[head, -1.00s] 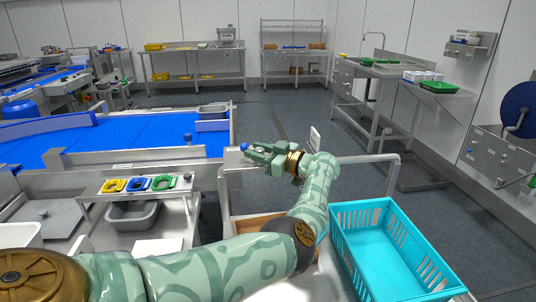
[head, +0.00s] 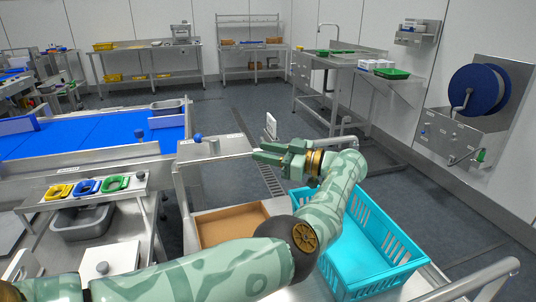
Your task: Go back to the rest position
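My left arm, patterned in pale green, reaches from the lower left across the picture. My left gripper (head: 260,152) points left, above the far side of a metal cart, near a flat steel surface with a blue knob (head: 197,137). Nothing shows between its fingers, but I cannot make out whether they are parted or closed. The arm passes over a brown shallow box (head: 232,220) and the turquoise crate (head: 397,245), hiding part of each. My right gripper is out of view.
A blue conveyor belt (head: 85,140) lies at left. A small stand with yellow, blue and green rings (head: 117,183) is nearer, above a grey tub (head: 82,222). A hose reel (head: 478,90) hangs at right. Grey floor (head: 440,195) is open right of the cart.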

